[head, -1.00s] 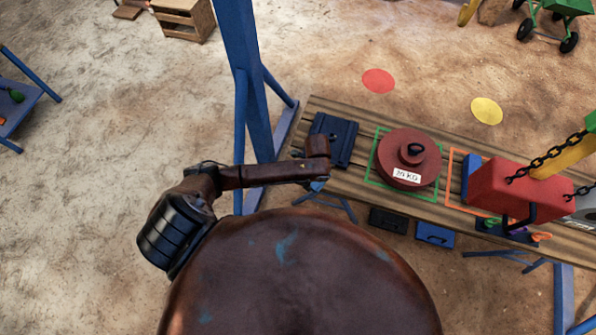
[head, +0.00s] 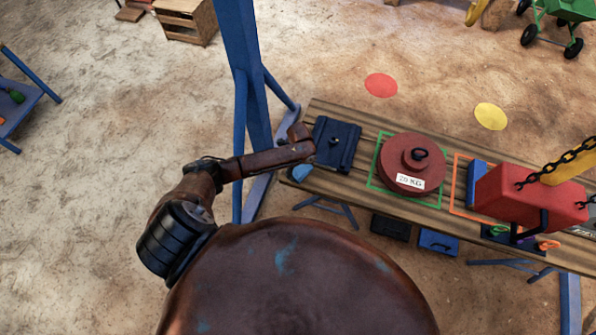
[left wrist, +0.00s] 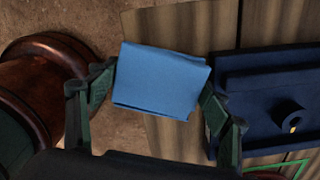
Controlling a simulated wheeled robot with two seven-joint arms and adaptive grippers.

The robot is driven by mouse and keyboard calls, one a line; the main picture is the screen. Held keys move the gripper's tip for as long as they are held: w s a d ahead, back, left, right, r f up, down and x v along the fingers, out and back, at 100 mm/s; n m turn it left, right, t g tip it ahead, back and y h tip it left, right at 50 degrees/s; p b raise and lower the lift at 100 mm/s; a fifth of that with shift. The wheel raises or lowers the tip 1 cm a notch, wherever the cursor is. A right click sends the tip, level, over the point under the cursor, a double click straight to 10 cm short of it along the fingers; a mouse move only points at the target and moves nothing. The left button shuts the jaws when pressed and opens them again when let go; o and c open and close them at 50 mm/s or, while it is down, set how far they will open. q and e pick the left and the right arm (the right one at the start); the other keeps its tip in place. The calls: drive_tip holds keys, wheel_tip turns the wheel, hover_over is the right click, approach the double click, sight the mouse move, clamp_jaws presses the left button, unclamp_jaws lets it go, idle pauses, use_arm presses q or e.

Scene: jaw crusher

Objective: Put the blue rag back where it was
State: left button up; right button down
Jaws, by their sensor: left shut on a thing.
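The blue rag (left wrist: 160,80) is a folded light-blue cloth between the two fingers of my left gripper (left wrist: 157,98) in the left wrist view. In the head view a bit of the rag (head: 301,173) shows below my left gripper (head: 300,160), at the left end of the wooden bench (head: 355,185). The gripper is shut on the rag. I cannot tell whether the rag touches the bench. A dark blue block with a ring on top (head: 335,143) lies just right of the gripper. My right gripper is not in view.
A red 20 KG weight (head: 412,160) sits in a green outline. A red block with chains (head: 525,195) is further right. A blue post (head: 250,80) stands just behind my left arm. Dark and blue boxes (head: 438,242) are at the bench's front side.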

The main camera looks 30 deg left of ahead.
sight(298, 171)
use_arm(q)
drive_tip(key=shift+a+f, duration=0.2)
drive_tip(key=shift+f, duration=0.1)
drive_tip(key=shift+w+f+b, duration=0.1)
drive_tip(key=shift+f+b, duration=0.35)
drive_tip(key=shift+f, duration=1.1)
drive_tip(key=shift+c, duration=0.4)
drive_tip(key=o, duration=0.8)
drive_tip(key=shift+r, duration=0.1)
wheel_tip(298, 171, up, 12)
drive_tip(key=p, duration=0.2)
drive_tip(key=shift+p, duration=0.35)
